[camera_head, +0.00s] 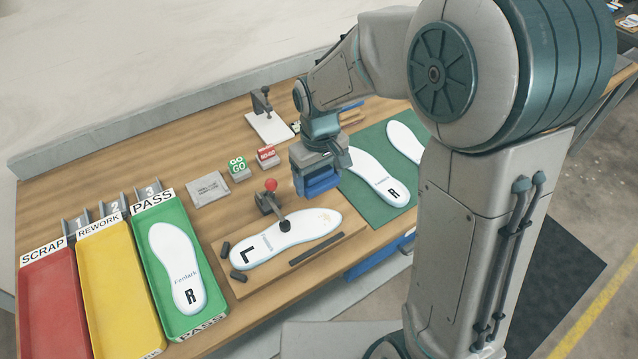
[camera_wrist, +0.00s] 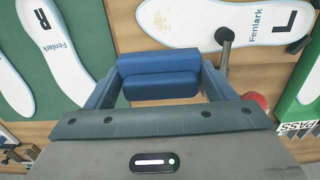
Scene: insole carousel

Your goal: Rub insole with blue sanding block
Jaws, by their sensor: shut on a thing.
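The white insole marked L (camera_head: 300,230) lies on a wooden board (camera_head: 345,245) in the middle of the table. A toggle clamp with a red knob (camera_head: 270,186) presses on it. The insole also shows at the top right of the wrist view (camera_wrist: 185,22). My gripper (camera_head: 318,178) is shut on the blue sanding block (camera_wrist: 158,65), which sits between the two fingers in the wrist view. The block is behind the insole's toe end in the head view, apart from the insole. Its height over the table is hard to tell.
A green mat (camera_head: 350,195) with white insoles lies right of my gripper. Red (camera_head: 55,300), yellow (camera_head: 115,285) and green (camera_head: 180,235) trays stand at left; the green one holds an insole marked R. GO and NO-GO blocks (camera_head: 267,155) and a grey plate (camera_head: 208,188) stand behind the board.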

